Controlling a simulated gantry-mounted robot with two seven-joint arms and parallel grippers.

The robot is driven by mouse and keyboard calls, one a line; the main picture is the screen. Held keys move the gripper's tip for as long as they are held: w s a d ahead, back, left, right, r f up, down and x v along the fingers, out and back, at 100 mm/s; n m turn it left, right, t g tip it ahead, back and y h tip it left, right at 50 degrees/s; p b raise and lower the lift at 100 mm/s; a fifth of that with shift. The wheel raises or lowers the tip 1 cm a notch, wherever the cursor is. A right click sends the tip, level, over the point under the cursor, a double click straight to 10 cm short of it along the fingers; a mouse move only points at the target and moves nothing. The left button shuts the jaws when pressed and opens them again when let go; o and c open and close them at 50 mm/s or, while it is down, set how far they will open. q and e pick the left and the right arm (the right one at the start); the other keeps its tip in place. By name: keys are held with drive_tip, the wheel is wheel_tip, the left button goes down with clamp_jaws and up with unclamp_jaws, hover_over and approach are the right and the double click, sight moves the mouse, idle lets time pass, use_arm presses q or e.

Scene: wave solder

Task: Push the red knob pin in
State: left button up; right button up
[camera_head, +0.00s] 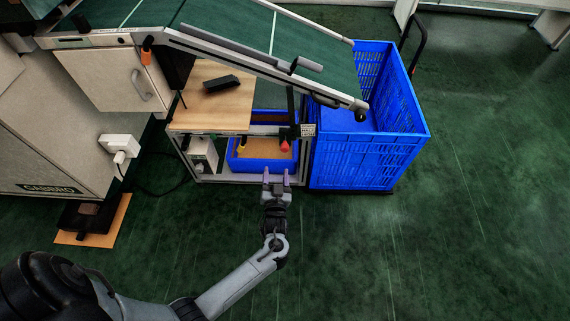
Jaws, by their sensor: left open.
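The red knob pin (284,146) is small and sits at the front right of the low frame under the conveyor, near the blue bin's upper edge. How far it stands out is too small to tell. My left gripper (275,177) is open just in front of the frame, a little below and left of the red knob in the picture. Its two fingers point away toward the blue bin, apart, with nothing visible between them. My right gripper is not in view.
A large blue crate (350,178) stands right of the frame. The sloping conveyor (290,40) overhangs from above. A white machine (60,125) stands left. The green floor is open at right.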

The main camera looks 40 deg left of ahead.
use_arm(q)
drive_tip(key=b, duration=0.5)
approach(285, 150)
drive_tip(key=s, duration=0.2)
drive_tip(key=shift+n, duration=0.4)
drive_tip(key=b+x, duration=0.2)
drive_tip(key=x, duration=0.1)
drive_tip(key=b+x, duration=0.2)
drive_tip(key=x, duration=0.1)
drive_tip(key=d+b+x, duration=0.1)
drive_tip(key=b+x, duration=0.1)
drive_tip(key=x, duration=0.1)
drive_tip(key=shift+w+a+f, duration=0.2)
drive_tip(key=shift+w+a, duration=0.05)
drive_tip(key=shift+w, duration=0.45)
drive_tip(key=shift+w+a+r+b, duration=0.15)
drive_tip(key=shift+w+a+b, duration=0.25)
drive_tip(key=shift+w+a, duration=0.1)
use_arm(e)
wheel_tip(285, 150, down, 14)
use_arm(q)
clamp_jaws()
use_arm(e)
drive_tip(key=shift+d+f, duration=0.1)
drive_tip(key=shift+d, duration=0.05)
